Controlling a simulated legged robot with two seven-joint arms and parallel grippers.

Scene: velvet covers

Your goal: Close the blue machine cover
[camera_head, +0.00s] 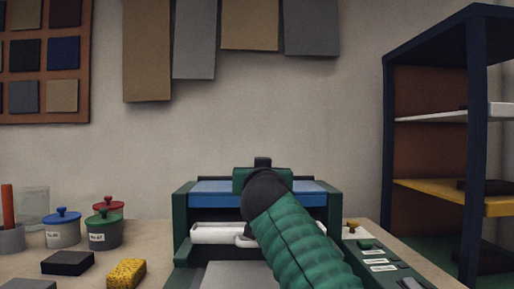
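The machine (182,225) stands on the table in the middle, with dark green side walls. Its blue cover (212,193) shows as a flat blue band across the top between the side walls. A white roller-like bar (213,233) is exposed below the blue band. My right arm reaches up from the lower right in a green sleeve. Its dark wrist and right gripper (262,178) are in front of the middle of the cover and hide part of it. The fingertips cannot be made out, nor whether they touch the cover. My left gripper is not in view.
Lidded jars (63,232), a black block (67,263) and a yellow sponge (126,274) are on the table at left. A control panel (378,262) lies right of the machine. A dark shelf unit (473,150) stands at right. Fabric samples hang on the wall.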

